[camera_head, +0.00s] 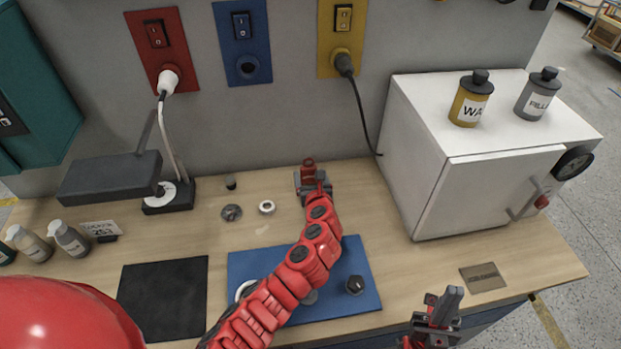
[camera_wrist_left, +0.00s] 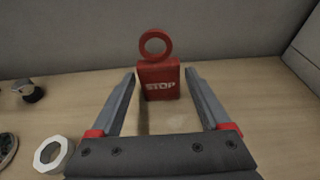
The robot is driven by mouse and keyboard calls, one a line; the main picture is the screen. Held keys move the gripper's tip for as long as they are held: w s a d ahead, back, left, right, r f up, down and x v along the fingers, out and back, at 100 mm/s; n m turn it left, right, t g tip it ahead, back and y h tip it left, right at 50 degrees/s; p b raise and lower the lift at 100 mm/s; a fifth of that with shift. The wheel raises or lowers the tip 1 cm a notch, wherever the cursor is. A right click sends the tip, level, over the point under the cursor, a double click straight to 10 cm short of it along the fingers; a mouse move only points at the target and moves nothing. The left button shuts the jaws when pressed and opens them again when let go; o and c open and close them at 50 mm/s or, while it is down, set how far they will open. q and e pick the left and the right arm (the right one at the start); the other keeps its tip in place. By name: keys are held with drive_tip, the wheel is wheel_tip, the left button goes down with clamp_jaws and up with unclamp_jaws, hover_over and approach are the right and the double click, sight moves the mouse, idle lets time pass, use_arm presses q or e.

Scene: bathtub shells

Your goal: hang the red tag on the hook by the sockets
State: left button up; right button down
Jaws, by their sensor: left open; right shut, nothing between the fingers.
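The red tag (camera_wrist_left: 160,82) is a block marked STOP with a ring on top. In the left wrist view it stands upright on the wooden table, just beyond and between my open fingertips. In the head view the tag (camera_head: 309,166) is near the wall, partly hidden by my left gripper (camera_head: 312,184), which is open and empty. My right gripper (camera_head: 443,306) is shut and empty at the table's front edge. The red socket (camera_head: 157,36), blue socket (camera_head: 241,40) and yellow socket (camera_head: 342,32) are on the grey wall. I cannot make out the hook.
A white cabinet (camera_head: 490,190) with two bottles on top stands to the right. A black lamp (camera_head: 110,178) stands to the left. A white ring (camera_head: 266,207) and dark knob (camera_head: 231,212) lie left of my gripper. A blue mat (camera_head: 350,306) lies in front.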

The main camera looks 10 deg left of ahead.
sight(309, 159)
use_arm(q)
drive_tip(key=shift+p, duration=0.55)
idle(0.9)
drive_tip(key=c, duration=1.2)
wheel_tip(309, 159, up, 6)
drive_tip(key=p, duration=0.6)
